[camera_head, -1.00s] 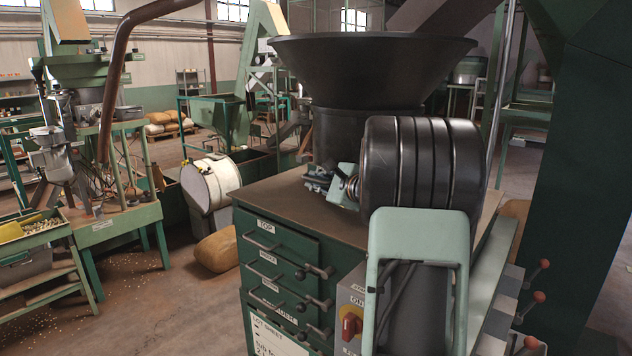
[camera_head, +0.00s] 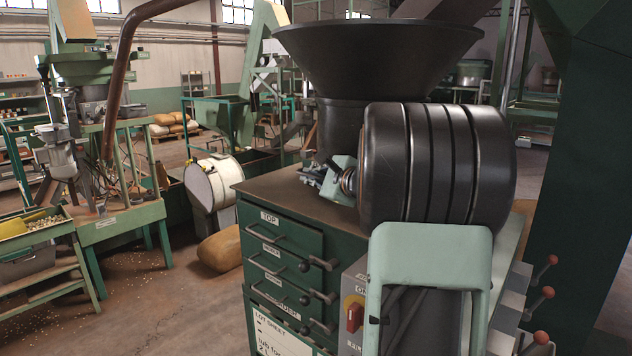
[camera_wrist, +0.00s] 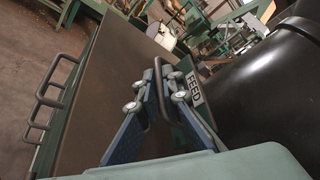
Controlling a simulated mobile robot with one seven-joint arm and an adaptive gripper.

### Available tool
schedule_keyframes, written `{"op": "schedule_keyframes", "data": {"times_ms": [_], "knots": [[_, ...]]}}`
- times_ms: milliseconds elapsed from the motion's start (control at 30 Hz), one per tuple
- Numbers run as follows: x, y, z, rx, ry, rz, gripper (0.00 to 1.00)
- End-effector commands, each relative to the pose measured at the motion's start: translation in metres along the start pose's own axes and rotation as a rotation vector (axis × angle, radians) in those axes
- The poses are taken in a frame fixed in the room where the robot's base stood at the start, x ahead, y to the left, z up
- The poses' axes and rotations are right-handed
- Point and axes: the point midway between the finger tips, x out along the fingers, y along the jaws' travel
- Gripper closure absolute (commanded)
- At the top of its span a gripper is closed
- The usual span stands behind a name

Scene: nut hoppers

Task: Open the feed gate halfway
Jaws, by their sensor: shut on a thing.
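The black feed hopper (camera_head: 380,60) stands on the green cabinet and shows as a dark curved wall (camera_wrist: 265,100) in the wrist view. Beside its base is a white FEED label (camera_wrist: 195,88). A dark bar handle (camera_wrist: 158,85) stands next to the label. My gripper (camera_wrist: 157,98) has its blue fingers with grey pads closed on both sides of this handle. In the head view my gripper (camera_head: 313,174) is small at the hopper's foot, left of my wrist. The handle is hard to make out there, and the gate plate cannot be seen.
The cabinet's brown top (camera_head: 268,186) is clear left of my gripper. Drawer handles (camera_head: 294,256) stick out of its front. A red switch (camera_head: 354,316) and red-knobbed levers (camera_head: 545,260) are near my arm. A tan sack (camera_head: 220,250) lies on the floor.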

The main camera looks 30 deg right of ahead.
Motion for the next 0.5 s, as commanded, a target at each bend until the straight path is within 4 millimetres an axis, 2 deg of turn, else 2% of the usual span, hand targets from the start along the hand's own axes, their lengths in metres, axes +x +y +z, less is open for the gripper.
{"op": "schedule_keyframes", "data": {"times_ms": [267,300,400,500], "knots": [[-0.0004,0.0004,0.0012,0.0,-0.001,0.001,1.0],[-0.0004,0.0004,0.0012,0.0,-0.001,0.001,0.92],[-0.0004,0.0003,0.001,0.0,-0.001,0.001,0.81],[-0.0004,0.0002,0.0008,0.0,-0.001,0.001,0.76]]}}
